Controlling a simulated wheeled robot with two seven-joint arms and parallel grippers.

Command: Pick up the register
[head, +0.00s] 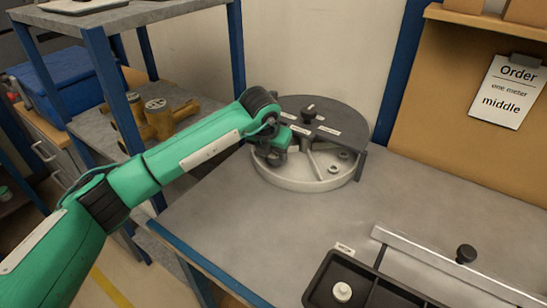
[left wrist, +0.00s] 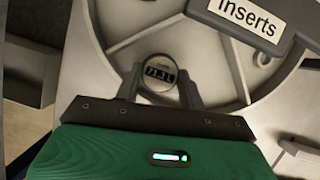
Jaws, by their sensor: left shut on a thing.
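The register (left wrist: 158,72), a small round piece with a white face and a dark number window, sits between the fingers of my left gripper (left wrist: 161,84) in the left wrist view. The fingers are shut on it. In the head view my left gripper (head: 282,153) is over the front left part of a round divided carousel (head: 292,182), and the register is hidden there. I cannot tell whether the register still touches the carousel floor. My right gripper is in neither view.
A dark cover (head: 325,115) with labels and a knob spans the carousel's back; its "Inserts" label (left wrist: 250,22) is close to my gripper. A black tray (head: 365,285) and a rail (head: 440,262) lie at front right. A blue-posted shelf (head: 110,80) stands left. The middle bench is clear.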

